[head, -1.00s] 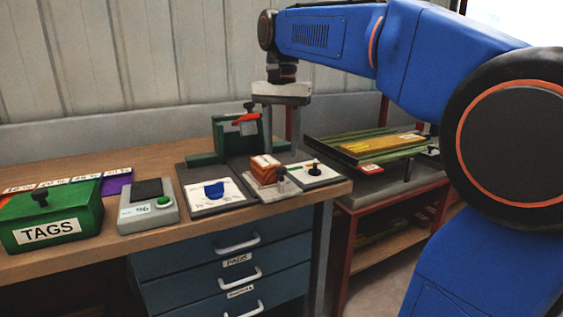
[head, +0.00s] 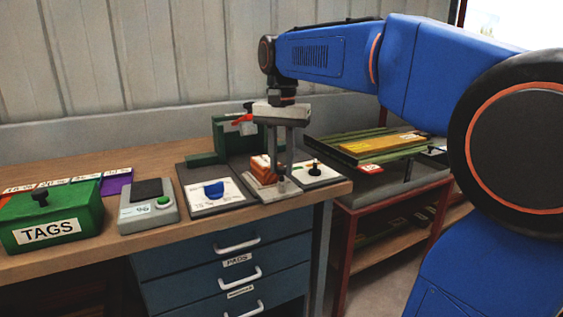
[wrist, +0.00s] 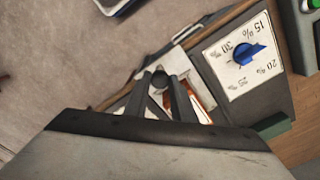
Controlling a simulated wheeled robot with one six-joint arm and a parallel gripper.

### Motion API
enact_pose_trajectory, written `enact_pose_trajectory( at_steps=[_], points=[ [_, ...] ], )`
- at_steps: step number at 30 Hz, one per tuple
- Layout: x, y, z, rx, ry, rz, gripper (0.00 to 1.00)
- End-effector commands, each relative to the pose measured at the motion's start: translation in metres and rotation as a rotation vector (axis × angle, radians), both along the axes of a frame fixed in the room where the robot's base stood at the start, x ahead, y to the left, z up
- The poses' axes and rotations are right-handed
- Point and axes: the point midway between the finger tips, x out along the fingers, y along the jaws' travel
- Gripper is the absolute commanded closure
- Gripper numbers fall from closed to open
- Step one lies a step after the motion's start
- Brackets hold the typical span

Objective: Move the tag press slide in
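The tag press (head: 226,139) is a green body with a red-orange lever, at the back of a dark base on the bench. Its slide (head: 280,194) is a light grey plate at the front of the base, carrying an orange-brown block (head: 261,168) and an upright post with a dark knob. In the wrist view the round knob (wrist: 160,77) sits between the fingertips. My gripper (head: 281,178) points straight down at this post, its fingers close together and apparently shut on the knob; contact is partly hidden. It also shows in the wrist view (wrist: 160,82).
A dial plate with a blue knob (head: 214,190) lies just left of the slide. A small plate with a black knob (head: 316,170) is close on the right. A scale (head: 148,204) and green TAGS box (head: 50,222) stand further left. A red-framed cart (head: 390,192) is at right.

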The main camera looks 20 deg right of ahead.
Motion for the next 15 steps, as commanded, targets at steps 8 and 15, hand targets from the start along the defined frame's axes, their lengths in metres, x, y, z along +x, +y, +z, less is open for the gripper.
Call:
enact_pose_trajectory(
  at_steps=[8, 15],
  points=[
    [0.022, 0.001, 0.0, 0.0, 0.001, 0.0, 1.0],
    [0.065, 0.002, 0.0, 0.0, 0.0, 0.0, 1.0]
  ],
)
